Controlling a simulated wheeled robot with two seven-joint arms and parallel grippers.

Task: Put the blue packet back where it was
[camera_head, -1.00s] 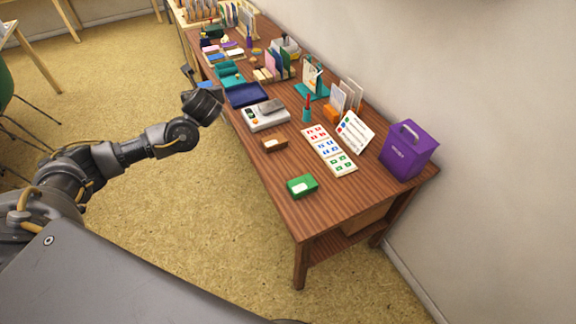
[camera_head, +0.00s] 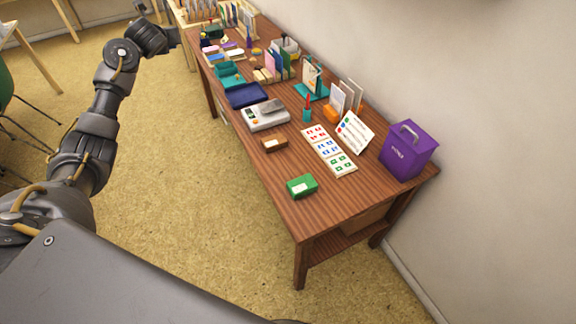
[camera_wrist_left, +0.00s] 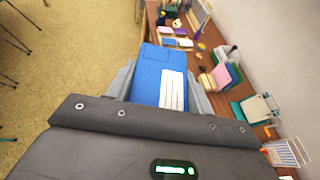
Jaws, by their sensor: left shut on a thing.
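In the left wrist view the blue packet (camera_wrist_left: 148,72) with a white lined label is held between the two fingers of my left gripper (camera_wrist_left: 160,85). The gripper is shut on it. In the head view my left arm (camera_head: 120,60) reaches up to the far left end of the desk (camera_head: 255,195); the gripper and packet are not clearly visible there. My right gripper is in neither view.
A green packet (camera_head: 301,186), a brown block (camera_head: 274,143), a card sheet (camera_head: 329,149) and a purple box (camera_head: 408,150) stand on the near desk. A grey device (camera_head: 265,115), a navy tray (camera_head: 246,94) and teal items (camera_head: 229,72) lie farther back.

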